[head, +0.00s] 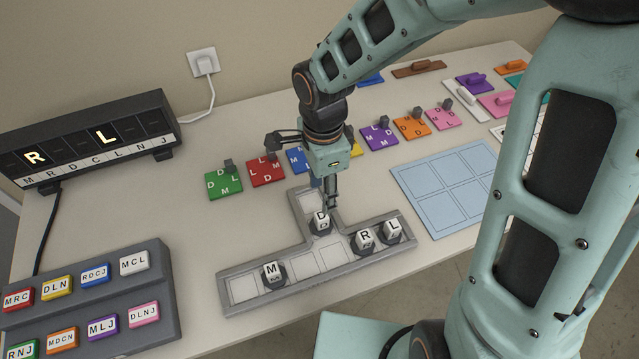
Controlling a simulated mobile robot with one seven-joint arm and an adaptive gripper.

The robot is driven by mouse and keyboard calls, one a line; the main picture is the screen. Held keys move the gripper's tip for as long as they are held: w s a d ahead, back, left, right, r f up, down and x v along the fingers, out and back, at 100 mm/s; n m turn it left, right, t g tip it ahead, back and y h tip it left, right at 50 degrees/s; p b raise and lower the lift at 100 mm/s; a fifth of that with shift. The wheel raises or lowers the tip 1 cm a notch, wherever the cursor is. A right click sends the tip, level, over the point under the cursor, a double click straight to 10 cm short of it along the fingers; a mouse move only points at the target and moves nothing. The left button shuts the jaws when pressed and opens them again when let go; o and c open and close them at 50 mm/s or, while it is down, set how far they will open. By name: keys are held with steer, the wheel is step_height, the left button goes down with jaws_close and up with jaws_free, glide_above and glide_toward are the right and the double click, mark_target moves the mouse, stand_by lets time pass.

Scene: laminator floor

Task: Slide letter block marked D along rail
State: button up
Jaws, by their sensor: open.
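The letter block marked D (321,223) is a small white cube on a dark round base. It sits in the grey T-shaped rail (236,274), where the short upper arm meets the long bar. My gripper (329,200) points down just above the D block. It is open, and I cannot tell whether its fingertips touch the block. Block M (272,272) is in the left part of the long bar. Blocks R (366,238) and L (391,229) stand close together in its right part.
A display (98,142) at the back left shows lit R and L. A sloped panel (160,262) of lettered buttons is at the left. Coloured lettered tiles (223,182) with knobs line up behind the rail. A light blue gridded mat (447,187) lies to the right, clear.

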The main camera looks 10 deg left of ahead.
mark_target(321, 215)
steer(key=shift+s, duration=0.15)
step_height(321, 215, down, 11)
steer(key=shift+r+b, duration=0.1)
steer(key=shift+b, duration=0.3)
stand_by(0.4)
steer(key=shift+c, duration=0.4)
jaws_close()
